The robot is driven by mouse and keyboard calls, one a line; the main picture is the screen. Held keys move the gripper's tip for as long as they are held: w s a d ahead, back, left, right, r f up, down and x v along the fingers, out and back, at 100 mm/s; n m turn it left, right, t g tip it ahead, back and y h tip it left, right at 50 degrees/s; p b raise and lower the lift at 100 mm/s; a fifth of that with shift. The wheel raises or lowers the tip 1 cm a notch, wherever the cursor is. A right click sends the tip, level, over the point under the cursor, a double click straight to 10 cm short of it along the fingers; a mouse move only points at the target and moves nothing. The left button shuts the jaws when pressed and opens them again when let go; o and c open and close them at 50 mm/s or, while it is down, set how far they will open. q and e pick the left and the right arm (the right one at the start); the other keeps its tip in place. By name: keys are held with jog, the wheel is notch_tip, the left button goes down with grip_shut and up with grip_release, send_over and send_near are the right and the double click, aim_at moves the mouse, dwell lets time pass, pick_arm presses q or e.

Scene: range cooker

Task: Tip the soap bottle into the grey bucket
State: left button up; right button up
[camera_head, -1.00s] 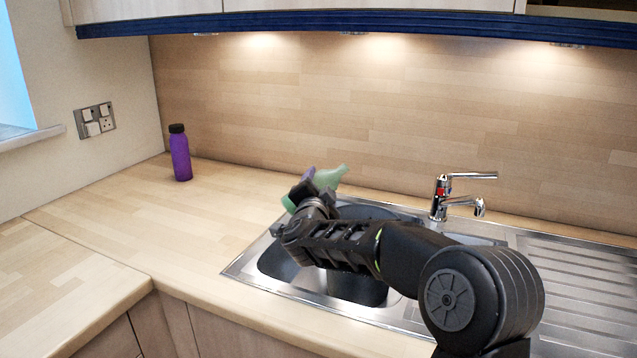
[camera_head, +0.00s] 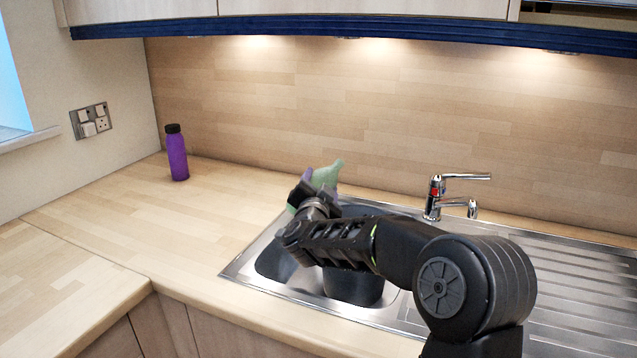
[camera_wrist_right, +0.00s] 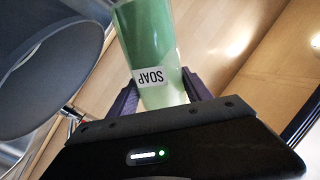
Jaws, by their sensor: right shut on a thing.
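The soap bottle (camera_head: 327,175) is pale green, and my right gripper (camera_head: 315,192) is shut on it above the back left of the sink. In the head view it leans, with its narrow end up and to the right; the arm hides its lower part. In the right wrist view the bottle (camera_wrist_right: 152,50) sits between the fingers, its SOAP label upside down in the picture. The grey bucket (camera_head: 354,289) stands in the sink, partly hidden behind my right arm. Its round rim also shows beside the bottle in the right wrist view (camera_wrist_right: 48,62). My left gripper is out of view.
A steel sink (camera_head: 243,267) with a ribbed drainer at right is set in the wooden worktop. The tap (camera_head: 437,197) stands behind it, right of the gripper. A purple bottle (camera_head: 177,156) stands at the back left. The left worktop is clear.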

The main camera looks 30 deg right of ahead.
aim_at(331, 182)
jog(key=shift+s+d+r+n+p, duration=0.2)
jog(key=shift+d+r+n+p, duration=0.15)
jog(key=shift+n+p, duration=0.4)
jog(key=shift+s+p, duration=0.1)
jog(key=shift+p, duration=0.2)
jog(key=shift+d+f+n, duration=0.1)
jog(key=shift+d+n, duration=0.05)
jog(key=shift+n, duration=0.2)
jog(key=shift+s, duration=0.1)
jog(key=shift+s+d+r+n+p, duration=0.25)
jog(key=shift+r+n+p, duration=0.35)
jog(key=shift+p, duration=0.45)
jog(key=shift+s+d+r+n+p, duration=0.15)
jog(key=shift+d+n+p, duration=0.1)
jog(key=shift+n+p, duration=0.15)
